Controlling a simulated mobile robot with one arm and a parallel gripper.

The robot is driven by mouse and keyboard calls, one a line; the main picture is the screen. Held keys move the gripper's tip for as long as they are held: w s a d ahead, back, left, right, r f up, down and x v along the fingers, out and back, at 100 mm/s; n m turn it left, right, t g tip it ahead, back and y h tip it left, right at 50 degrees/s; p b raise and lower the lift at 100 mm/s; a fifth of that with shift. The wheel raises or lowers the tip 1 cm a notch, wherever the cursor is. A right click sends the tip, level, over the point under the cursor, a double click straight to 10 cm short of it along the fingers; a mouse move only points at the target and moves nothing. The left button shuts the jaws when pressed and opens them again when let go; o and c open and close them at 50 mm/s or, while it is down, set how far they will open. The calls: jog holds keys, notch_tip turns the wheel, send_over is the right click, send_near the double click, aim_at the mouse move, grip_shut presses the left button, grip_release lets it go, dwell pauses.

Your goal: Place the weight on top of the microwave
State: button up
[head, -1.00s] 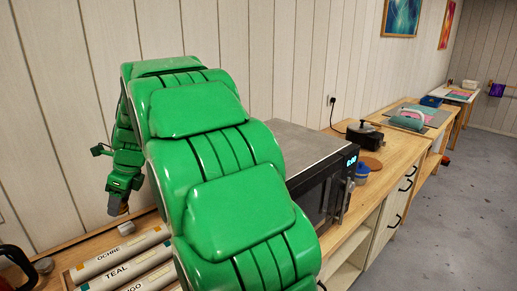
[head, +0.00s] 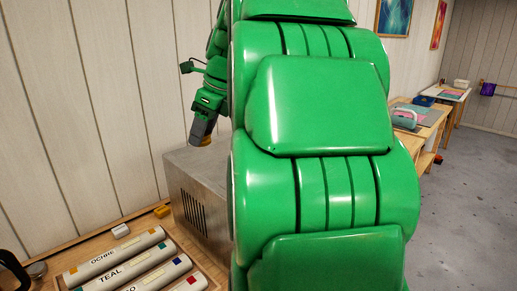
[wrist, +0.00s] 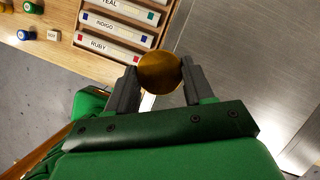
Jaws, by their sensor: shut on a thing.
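The weight is a round brass disc (wrist: 160,70) between the two dark fingers of my gripper (wrist: 158,86) in the wrist view. My gripper is shut on it. In the head view, my gripper (head: 203,132) points down with a bit of the brass weight (head: 206,141) at its tip, just above the microwave's left part. The microwave (head: 190,185) is a grey metal box; my green arm hides most of it. Its flat top (wrist: 245,65) fills the right of the wrist view and looks bare there. The weight overlaps the microwave's left edge in that view; the gap below it cannot be told.
Labelled rolls (head: 110,270) lie in a wooden tray left of the microwave. A white block (head: 121,231) and a yellow piece (head: 161,211) lie behind them. Small coloured bottles (wrist: 30,8) show in the wrist view. The wall stands close behind.

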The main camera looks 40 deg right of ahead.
jog(key=s+d+r, duration=0.2)
jog(key=s+r, duration=0.1)
jog(key=s, duration=0.2)
send_over(213, 157)
jog(key=s, duration=0.2)
jog(key=shift+m, duration=0.4)
jog(key=f, duration=0.9)
jog(key=shift+w+d+f, duration=0.15)
jog(key=shift+d+f, duration=0.05)
jog(key=shift+d, duration=0.05)
jog(key=shift+w+f, duration=0.1)
jog(key=shift+f, duration=1.5)
jog(key=o, duration=1.3)
jog(key=shift+f, duration=0.1)
jog(key=shift+o, duration=0.2)
jog(key=v, duration=1.2)
